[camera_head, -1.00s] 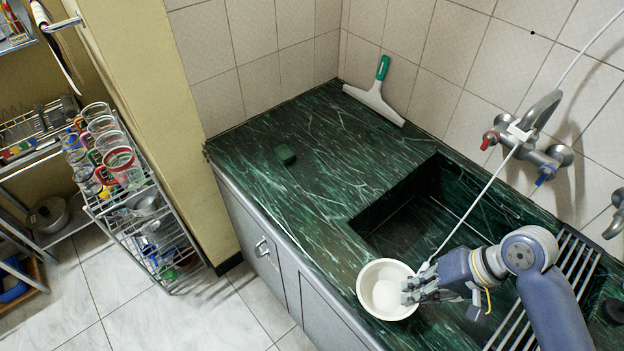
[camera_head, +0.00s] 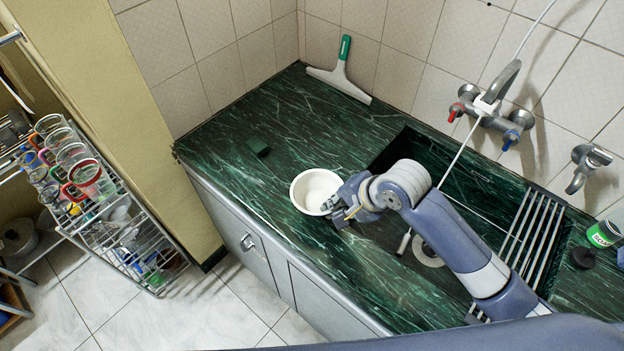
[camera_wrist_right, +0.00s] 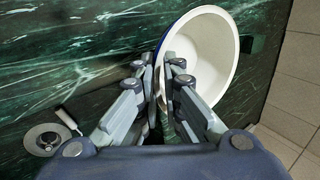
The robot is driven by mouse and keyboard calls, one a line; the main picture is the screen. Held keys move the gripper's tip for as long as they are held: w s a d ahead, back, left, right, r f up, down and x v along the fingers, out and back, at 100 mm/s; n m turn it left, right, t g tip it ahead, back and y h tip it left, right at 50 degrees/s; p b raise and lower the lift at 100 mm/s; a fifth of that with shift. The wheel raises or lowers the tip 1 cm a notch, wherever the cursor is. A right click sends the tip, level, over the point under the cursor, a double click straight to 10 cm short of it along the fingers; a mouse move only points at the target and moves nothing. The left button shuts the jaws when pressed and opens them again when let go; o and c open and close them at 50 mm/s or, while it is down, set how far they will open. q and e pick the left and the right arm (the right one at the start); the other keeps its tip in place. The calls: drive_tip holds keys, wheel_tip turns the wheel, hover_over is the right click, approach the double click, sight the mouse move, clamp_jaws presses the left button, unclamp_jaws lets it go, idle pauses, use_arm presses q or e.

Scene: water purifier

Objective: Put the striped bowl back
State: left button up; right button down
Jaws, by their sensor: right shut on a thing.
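A bowl (camera_head: 313,190), white inside, is over the green marble counter, left of the sink; any stripes on its outside are hidden in the head view. My right gripper (camera_head: 338,204) is shut on the bowl's near right rim. In the right wrist view the bowl (camera_wrist_right: 208,50) shows a blue edge along its rim, and my right gripper's fingers (camera_wrist_right: 163,75) pinch its wall. I cannot tell whether the bowl touches the counter. My left gripper is not in view.
The sink (camera_head: 395,150) is just right of the bowl. A metal rack (camera_head: 540,235) lies at the right. A wire shelf with mugs (camera_head: 90,181) stands at left.

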sight(316, 183)
drive_tip(key=w+a, duration=0.1)
drive_tip(key=w, duration=0.2)
drive_tip(key=w+a, duration=0.1)
drive_tip(key=w, duration=0.2)
drive_tip(key=w+a+f+p, duration=0.1)
drive_tip(key=w, duration=0.3)
drive_tip(key=shift+a, duration=0.4)
drive_tip(key=shift+s+f+p, duration=0.1)
drive_tip(key=shift+f+p, duration=0.35)
drive_tip(key=shift+f, duration=1.3)
drive_tip(key=c, duration=1.8)
unclamp_jaws()
drive_tip(key=shift+o, duration=0.2)
drive_tip(key=v, duration=1.2)
